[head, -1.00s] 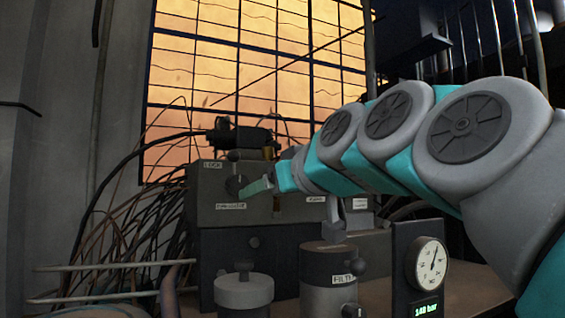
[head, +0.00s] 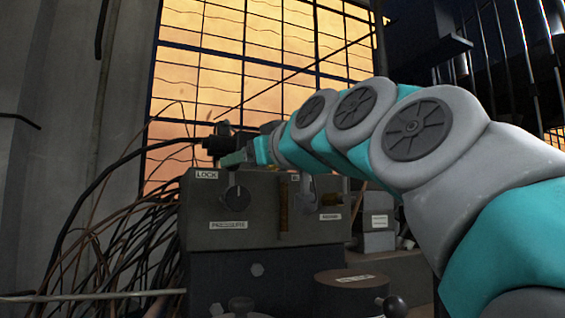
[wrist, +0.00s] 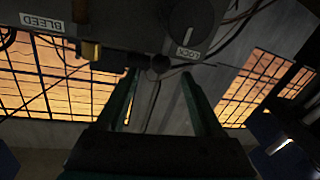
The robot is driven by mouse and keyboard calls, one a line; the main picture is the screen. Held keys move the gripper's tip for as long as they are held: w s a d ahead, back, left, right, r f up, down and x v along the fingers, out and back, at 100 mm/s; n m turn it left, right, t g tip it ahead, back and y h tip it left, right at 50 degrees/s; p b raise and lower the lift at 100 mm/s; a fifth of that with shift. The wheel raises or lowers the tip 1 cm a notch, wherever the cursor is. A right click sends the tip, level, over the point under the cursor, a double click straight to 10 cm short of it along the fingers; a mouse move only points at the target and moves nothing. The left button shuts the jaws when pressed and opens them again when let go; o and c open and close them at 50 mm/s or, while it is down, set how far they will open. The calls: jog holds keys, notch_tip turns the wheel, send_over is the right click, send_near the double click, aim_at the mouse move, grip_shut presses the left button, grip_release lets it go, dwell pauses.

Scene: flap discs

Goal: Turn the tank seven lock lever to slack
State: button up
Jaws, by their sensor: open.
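A grey box (head: 265,240) carries a LOCK label (head: 206,174) above a round dark knob (head: 237,199).
A brass post (head: 284,208) and a pale lever (head: 307,190) are on the box's right part. A BLEED label (wrist: 41,22) shows in the wrist view. Loose cables (head: 120,250) crowd the left. A dark cylinder (head: 350,292) and a ball handle (head: 395,306) stand in front.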

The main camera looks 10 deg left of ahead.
aim_at(232, 178)
jog(key=shift+x, duration=2.05)
grip_shut()
